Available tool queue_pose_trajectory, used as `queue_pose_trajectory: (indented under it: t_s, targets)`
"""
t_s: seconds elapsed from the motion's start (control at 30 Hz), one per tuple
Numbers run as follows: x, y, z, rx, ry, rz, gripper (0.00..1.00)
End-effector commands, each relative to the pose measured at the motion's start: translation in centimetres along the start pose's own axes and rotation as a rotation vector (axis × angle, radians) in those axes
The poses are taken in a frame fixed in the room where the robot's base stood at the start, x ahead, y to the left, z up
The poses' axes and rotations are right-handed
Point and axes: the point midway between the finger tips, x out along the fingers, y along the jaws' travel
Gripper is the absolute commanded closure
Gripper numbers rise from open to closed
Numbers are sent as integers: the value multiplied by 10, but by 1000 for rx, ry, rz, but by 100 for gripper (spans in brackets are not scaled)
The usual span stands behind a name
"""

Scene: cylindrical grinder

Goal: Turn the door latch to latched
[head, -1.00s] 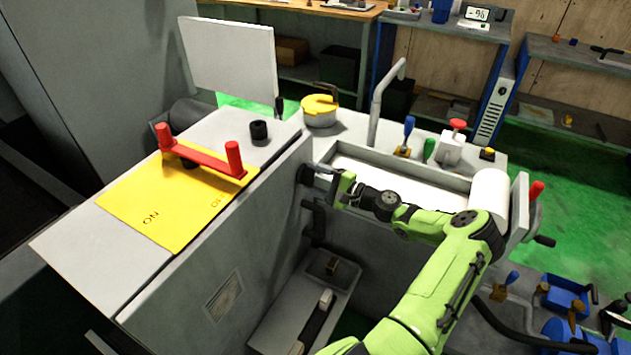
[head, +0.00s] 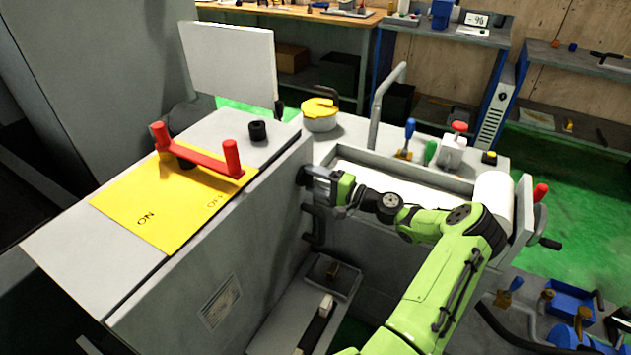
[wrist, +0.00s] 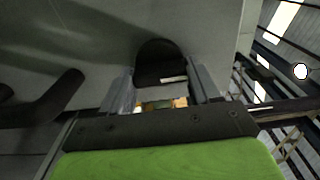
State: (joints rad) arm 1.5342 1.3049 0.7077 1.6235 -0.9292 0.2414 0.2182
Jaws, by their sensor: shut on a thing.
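The door latch shows as a dark, round-ended knob (wrist: 160,62) on the grey machine face in the wrist view. In the head view, a dark bit of it (head: 302,176) shows at the upper right edge of the grey door panel, mostly hidden by my gripper. My gripper (head: 314,178) is shut on the latch, with one grey finger on each side of it in the wrist view (wrist: 162,88). The latch's pointing direction and any latched mark cannot be made out.
A black bent handle (head: 314,226) sticks out of the panel below my gripper; it also shows at the left of the wrist view (wrist: 45,104). A grey trough (head: 420,180) lies behind my arm.

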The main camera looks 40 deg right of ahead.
Motion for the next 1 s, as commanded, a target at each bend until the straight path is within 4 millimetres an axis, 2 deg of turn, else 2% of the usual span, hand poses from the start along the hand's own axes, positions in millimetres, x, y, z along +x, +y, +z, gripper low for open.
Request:
queue_pose_trajectory:
  t_s: [0.23, 0.27, 0.4, 0.67, 0.77, 0.87, 1.0]
  targets:
    - [0, 1, 0, -2, -2, 3, 69]
    - [0, 1, 0, -2, -2, 3, 36]
    - [0, 1, 0, -2, -1, 2, 14]
    - [0, 0, 0, -1, 0, 1, 13]
    - [-8, 0, -1, 0, 2, 2, 13]
    - [-29, -1, -1, 0, 5, 3, 13]
    - [-70, -1, -2, 1, 5, 3, 13]
